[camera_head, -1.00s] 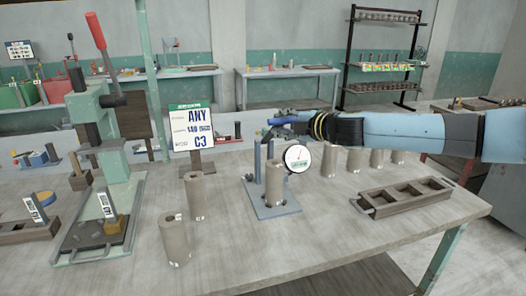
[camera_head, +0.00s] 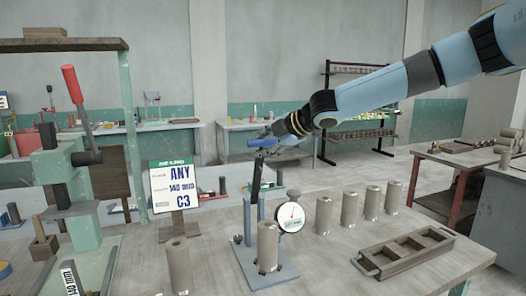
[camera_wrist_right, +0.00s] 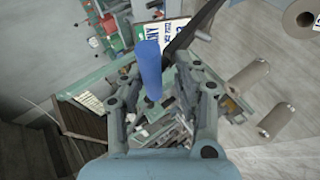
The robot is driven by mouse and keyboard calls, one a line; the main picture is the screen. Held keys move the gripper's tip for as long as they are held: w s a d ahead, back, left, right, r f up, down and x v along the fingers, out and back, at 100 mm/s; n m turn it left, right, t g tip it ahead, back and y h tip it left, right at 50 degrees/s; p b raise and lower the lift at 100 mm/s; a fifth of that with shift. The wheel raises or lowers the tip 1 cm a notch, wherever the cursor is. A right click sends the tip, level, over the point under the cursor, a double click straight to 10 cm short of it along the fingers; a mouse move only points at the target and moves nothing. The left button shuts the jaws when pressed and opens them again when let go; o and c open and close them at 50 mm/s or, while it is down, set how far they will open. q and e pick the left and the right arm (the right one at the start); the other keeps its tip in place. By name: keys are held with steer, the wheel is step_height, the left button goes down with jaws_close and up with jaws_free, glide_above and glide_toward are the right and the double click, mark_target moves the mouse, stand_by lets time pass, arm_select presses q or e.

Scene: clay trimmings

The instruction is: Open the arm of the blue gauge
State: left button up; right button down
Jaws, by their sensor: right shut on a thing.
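The blue gauge stands on the bench with its blue-grey base plate (camera_head: 277,281) and a round white dial (camera_head: 290,217). A grey-brown clay cylinder (camera_head: 268,247) stands upright on the plate. The gauge's dark arm (camera_head: 257,178) points steeply up from its post, with a blue handle (camera_head: 260,143) at the top. My right gripper (camera_head: 268,140) is shut on this handle, above the gauge. In the right wrist view the blue handle (camera_wrist_right: 150,68) sits between the fingers, and the dark arm (camera_wrist_right: 190,32) passes beyond them. My left gripper is not in view.
Several clay cylinders (camera_head: 348,208) stand right of the gauge, and another (camera_head: 178,266) stands to its left. A wooden compartment tray (camera_head: 405,252) lies at the right. A green press with a red lever (camera_head: 72,84) and a sign (camera_head: 171,186) stand left.

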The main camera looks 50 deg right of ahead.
steer(key=shift+w+d+r+g, duration=0.1)
steer(key=shift+w+d+g, duration=0.2)
steer(key=shift+w, duration=0.05)
steer(key=c, duration=1.4)
jaws_free()
steer(key=shift+o, duration=1)
steer(key=shift+w, duration=0.25)
